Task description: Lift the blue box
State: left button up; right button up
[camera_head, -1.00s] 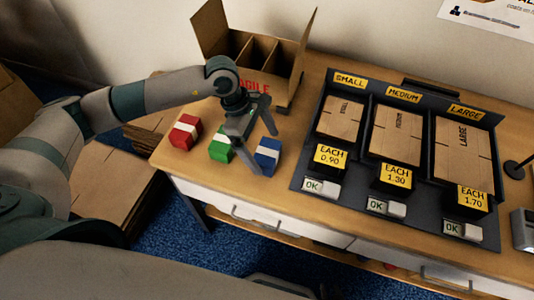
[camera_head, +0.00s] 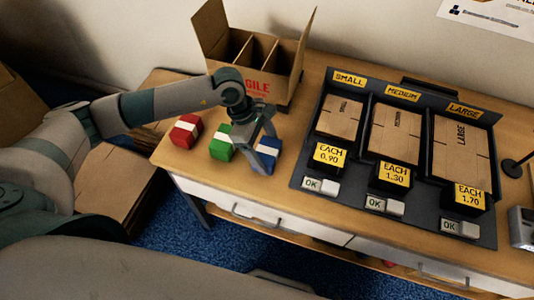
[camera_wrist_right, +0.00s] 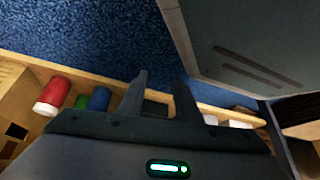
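The blue box (camera_head: 267,153), with a white band, stands on the table at the right end of a row with the green box (camera_head: 221,147) and the red box (camera_head: 186,131). My left gripper (camera_head: 264,153) is low over the blue box, its fingers apart, one at the left side and one at the far right side. They partly hide the box, and contact cannot be made out. The box appears to rest on the table. My right gripper (camera_wrist_right: 160,92) shows in the right wrist view, open and empty, away from the boxes.
An open divided carton (camera_head: 255,65) stands behind the boxes. A dark display rack (camera_head: 296,180) with flat cartons and price signs fills the table to the right. In the right wrist view, red, green and blue rolls (camera_wrist_right: 52,92) lie on a wooden shelf.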

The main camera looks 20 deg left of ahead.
aim_at(276, 155)
pick_arm(q)
jog(key=shift+r, duration=0.2)
jog(key=shift+r, duration=0.2)
notch_tip(276, 155, up, 3)
jog(key=shift+f+b, duration=0.1)
jog(key=shift+b, duration=0.65)
jog(key=d+r, duration=0.1)
jog(key=d+r+b, duration=0.1)
jog(key=shift+s+d, duration=0.35)
jog(key=shift+d, duration=0.05)
jog(key=d+r, duration=0.1)
jog(key=d, duration=0.2)
jog(key=s+d+r+b, duration=0.1)
jog(key=d+r, duration=0.1)
jog(key=s+d+r+b, duration=0.1)
jog(key=d+r, duration=0.1)
jog(key=d, duration=0.1)
jog(key=shift+d+r, duration=0.25)
jog(key=shift+d, duration=0.05)
pick_arm(e)
jog(key=w, duration=0.5)
jog(key=shift+a+r, duration=0.25)
pick_arm(q)
jog(key=shift+s, duration=0.1)
pick_arm(e)
jog(key=shift+s, duration=0.1)
